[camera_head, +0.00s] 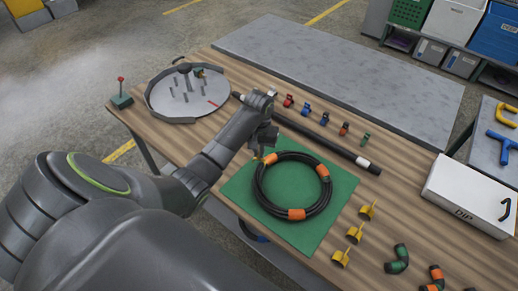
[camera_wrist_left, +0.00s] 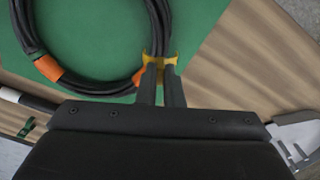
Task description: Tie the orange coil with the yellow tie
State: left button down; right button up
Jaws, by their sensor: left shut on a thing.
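The coil (camera_head: 262,198) is a round of black hose with orange bands, lying flat on a green mat (camera_head: 338,189). My left gripper (camera_head: 264,152) is at the coil's far-left rim. It is shut on a yellow tie (camera_wrist_left: 160,62), which also shows as a small yellow spot in the head view. In the wrist view the tie is at the outer edge of the coil (camera_wrist_left: 92,88), beside an orange band. I cannot tell whether it goes around the hose. My right gripper is not in view.
Several yellow ties (camera_head: 354,232) stand right of the mat, with orange-green fittings (camera_head: 397,260) nearby. A black rod (camera_head: 318,136) lies behind the coil. A round metal tray (camera_head: 187,95) is at the table's far left, a white box (camera_head: 470,195) at the right.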

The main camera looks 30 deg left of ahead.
pick_arm(q)
jog(key=shift+p, duration=0.4)
jog(key=shift+f+b, duration=0.9)
jog(key=shift+f, duration=1)
jog(key=shift+p, duration=0.4)
jog(key=shift+f+p, duration=0.1)
jog(key=shift+p, duration=0.2)
jog(key=shift+f, duration=0.5)
